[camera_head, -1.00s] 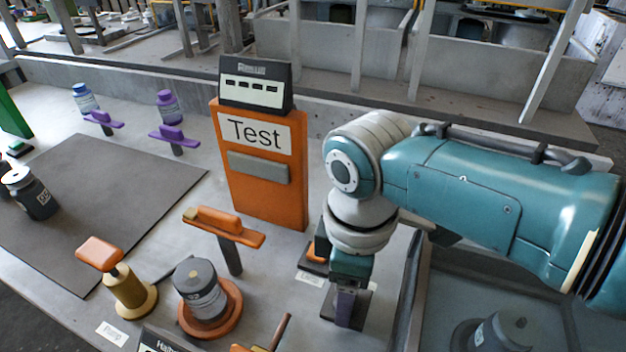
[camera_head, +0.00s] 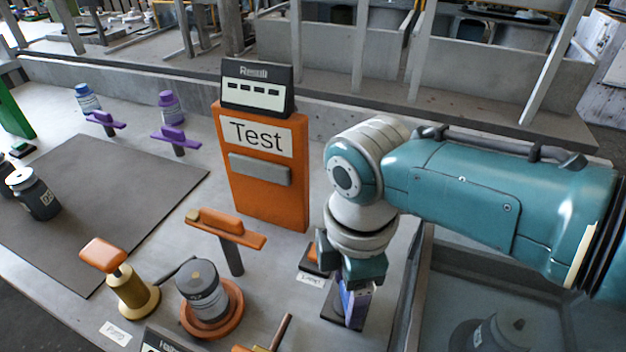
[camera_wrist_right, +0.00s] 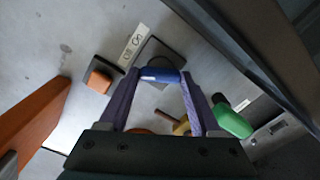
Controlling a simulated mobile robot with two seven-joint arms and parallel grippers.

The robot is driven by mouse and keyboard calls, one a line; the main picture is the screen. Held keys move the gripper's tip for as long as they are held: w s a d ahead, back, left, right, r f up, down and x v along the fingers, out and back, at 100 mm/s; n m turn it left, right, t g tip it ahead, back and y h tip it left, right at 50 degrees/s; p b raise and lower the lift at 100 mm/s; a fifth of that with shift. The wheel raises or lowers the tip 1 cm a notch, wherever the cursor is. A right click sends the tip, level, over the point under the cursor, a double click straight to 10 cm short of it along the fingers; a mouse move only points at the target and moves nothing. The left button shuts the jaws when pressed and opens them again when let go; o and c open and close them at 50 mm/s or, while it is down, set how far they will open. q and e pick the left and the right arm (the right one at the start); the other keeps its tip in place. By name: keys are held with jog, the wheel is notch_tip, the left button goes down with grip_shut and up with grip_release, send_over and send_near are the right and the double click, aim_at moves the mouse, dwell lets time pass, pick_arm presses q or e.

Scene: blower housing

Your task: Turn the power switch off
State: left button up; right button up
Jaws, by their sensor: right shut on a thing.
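My right gripper (camera_head: 352,304) reaches down to a dark square base (camera_head: 334,312) at the front of the table. In the right wrist view its two purple fingers (camera_wrist_right: 160,74) are shut on a blue handle (camera_wrist_right: 160,76), one finger at each end. The handle sits over the dark base (camera_wrist_right: 176,55), with a small white label (camera_wrist_right: 133,43) beside it; I take it for the power switch. In the head view the fingers mostly hide the handle. My left gripper is not in view.
Close by are an orange button (camera_head: 318,259) on a dark base, an orange Test box (camera_head: 262,190), an orange-topped stand (camera_head: 228,228) and a dark jar (camera_head: 203,285) on an orange ring. A grey tray (camera_head: 440,250) lies to the right. A dark mat (camera_head: 110,190) lies left.

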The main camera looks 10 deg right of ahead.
aim_at(347, 295)
jog(key=o, duration=1.4)
notch_tip(347, 295, up, 9)
jog(key=p, duration=0.4)
jog(key=shift+f, duration=0.15)
jog(key=shift+r, duration=0.6)
